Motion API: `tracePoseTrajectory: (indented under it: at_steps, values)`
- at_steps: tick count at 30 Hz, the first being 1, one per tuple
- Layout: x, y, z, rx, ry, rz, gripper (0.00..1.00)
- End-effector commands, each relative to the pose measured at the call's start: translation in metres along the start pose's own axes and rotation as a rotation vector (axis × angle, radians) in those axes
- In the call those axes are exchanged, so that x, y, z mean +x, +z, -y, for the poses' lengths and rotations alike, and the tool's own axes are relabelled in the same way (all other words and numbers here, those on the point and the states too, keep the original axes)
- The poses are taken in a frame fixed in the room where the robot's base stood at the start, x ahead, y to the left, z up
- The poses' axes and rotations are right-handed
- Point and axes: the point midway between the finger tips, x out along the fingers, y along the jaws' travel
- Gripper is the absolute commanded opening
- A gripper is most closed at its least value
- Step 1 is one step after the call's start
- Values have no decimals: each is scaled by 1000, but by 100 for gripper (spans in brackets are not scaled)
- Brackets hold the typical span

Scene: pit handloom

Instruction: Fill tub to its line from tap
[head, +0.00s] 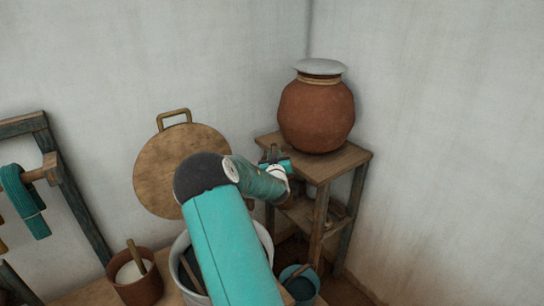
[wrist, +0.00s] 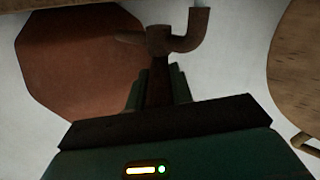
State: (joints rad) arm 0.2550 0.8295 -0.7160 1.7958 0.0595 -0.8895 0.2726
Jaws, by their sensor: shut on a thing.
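A round clay pot (head: 316,112) with a pale lid stands on a wooden stand. Its brown tap (wrist: 162,40) shows in the wrist view, with a curved spout (wrist: 200,25) to the right. My gripper (head: 274,160) is at the pot's left side in the head view. In the wrist view my gripper (wrist: 156,88) is shut on the tap's stem-like part between its fingers. A white-rimmed tub (head: 178,255) stands low in the head view, partly hidden behind my arm. Its fill line and water level cannot be made out, nor can any flow from the spout.
The wooden stand (head: 350,158) has a lower shelf with small items. A clay cup (head: 140,288) with a stick and a small teal pot (head: 308,292) flank the tub. A round wooden board (head: 155,185) leans on the wall. A frame with teal yarn (head: 26,205) stands left.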

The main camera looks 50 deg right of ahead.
Motion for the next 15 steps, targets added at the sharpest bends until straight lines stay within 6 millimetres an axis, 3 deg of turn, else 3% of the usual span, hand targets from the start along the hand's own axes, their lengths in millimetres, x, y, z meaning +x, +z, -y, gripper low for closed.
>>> tracePoseTrajectory:
  at_steps: [15]
  values:
    - [6,6,-30,1,-421,-85,0]
